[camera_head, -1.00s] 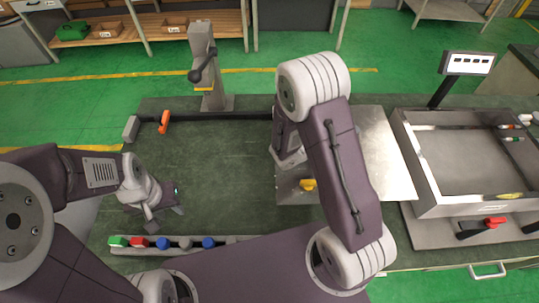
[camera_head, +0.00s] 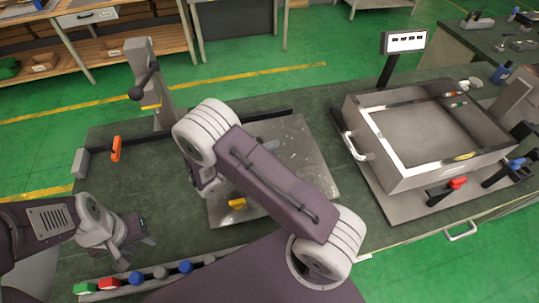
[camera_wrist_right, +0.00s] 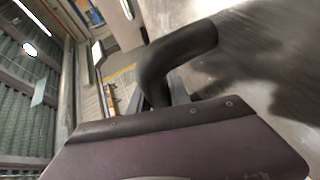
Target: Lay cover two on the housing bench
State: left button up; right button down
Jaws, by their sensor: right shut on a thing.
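A large flat grey metal sheet, which appears to be the cover (camera_head: 300,150), is level over the middle of the dark green bench top (camera_head: 190,160) in the head view. I cannot tell whether it touches the bench. It also fills the upper right of the right wrist view (camera_wrist_right: 275,65). My right gripper is shut on its black curved handle (camera_wrist_right: 180,60); in the head view my right arm hides the fingers and handle. A yellow piece (camera_head: 237,203) shows at the sheet's near left. My left gripper (camera_head: 135,240) hangs low over the bench's left side, its jaw opening unclear.
An open metal housing (camera_head: 425,135) with a white handle stands right of the sheet. A grey post with a black lever (camera_head: 145,80) stands behind. An orange piece (camera_head: 116,149) lies at the back left. Several coloured pieces line the rail at the front left (camera_head: 160,273). The bench's left middle is clear.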

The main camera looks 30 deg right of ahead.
aim_at(279, 150)
jog(key=shift+f+b, duration=0.5)
jog(key=shift+f, duration=0.95)
jog(key=shift+f, duration=0.15)
jog(key=c, duration=1.2)
grip_release()
